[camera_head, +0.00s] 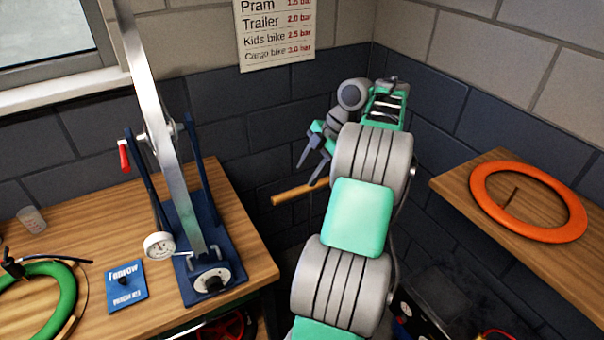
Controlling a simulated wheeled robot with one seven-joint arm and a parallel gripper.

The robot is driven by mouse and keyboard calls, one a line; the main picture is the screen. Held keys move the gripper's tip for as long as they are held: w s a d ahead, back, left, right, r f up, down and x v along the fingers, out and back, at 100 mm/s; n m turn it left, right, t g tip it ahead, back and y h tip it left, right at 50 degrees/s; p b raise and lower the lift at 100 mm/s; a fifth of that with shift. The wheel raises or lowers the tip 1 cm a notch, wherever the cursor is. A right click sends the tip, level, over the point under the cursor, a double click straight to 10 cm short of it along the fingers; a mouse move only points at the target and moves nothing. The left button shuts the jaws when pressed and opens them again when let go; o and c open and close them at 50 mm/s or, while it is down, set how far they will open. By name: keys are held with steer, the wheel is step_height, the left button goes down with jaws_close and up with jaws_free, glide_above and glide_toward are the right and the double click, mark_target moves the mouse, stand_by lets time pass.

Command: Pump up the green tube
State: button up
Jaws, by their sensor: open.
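The green tube (66,302) lies on the left wooden bench at the lower left, cut off by the frame edge. A black fitting (12,265) shows at its upper left, with a dark hose end beside it. A blue pump stand with a metal lever (172,165), a round gauge (160,245) and a dial (211,281) stands on the same bench. My gripper (308,158) is open and empty, to the right of the stand and apart from the tube. It points down and left near a wooden rod end.
A blue card (126,286) lies between tube and stand. A clear cup (31,219) stands at the far left. A pressure chart (275,33) hangs on the wall. An orange tube (528,203) lies on the right wooden shelf (470,190). A red object (222,328) sits below the bench.

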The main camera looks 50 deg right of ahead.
mark_target(292, 194)
steer(key=shift+g+h, duration=0.4)
steer(key=shift+g, duration=0.3)
steer(key=r+p, duration=0.2)
steer(key=r, duration=0.1)
steer(key=r+p, duration=0.2)
steer(key=a+r+p, duration=0.1)
steer(key=r+p, duration=0.1)
steer(key=r, duration=0.1)
steer(key=shift+r+p, duration=0.35)
steer(key=shift+p, duration=0.05)
steer(key=c, duration=0.6)
steer(key=shift+a+m, duration=0.2)
steer(key=shift+m, duration=0.1)
steer(key=shift+c, duration=0.6)
steer(key=b+x, duration=0.3)
steer(key=x, duration=0.1)
steer(key=d+b+x, duration=0.1)
steer(key=b+x, duration=0.3)
steer(key=x, duration=0.1)
steer(key=b+x, duration=0.4)
steer(key=shift+d+f, duration=0.2)
steer(key=shift+f, duration=0.3)
jaws_close()
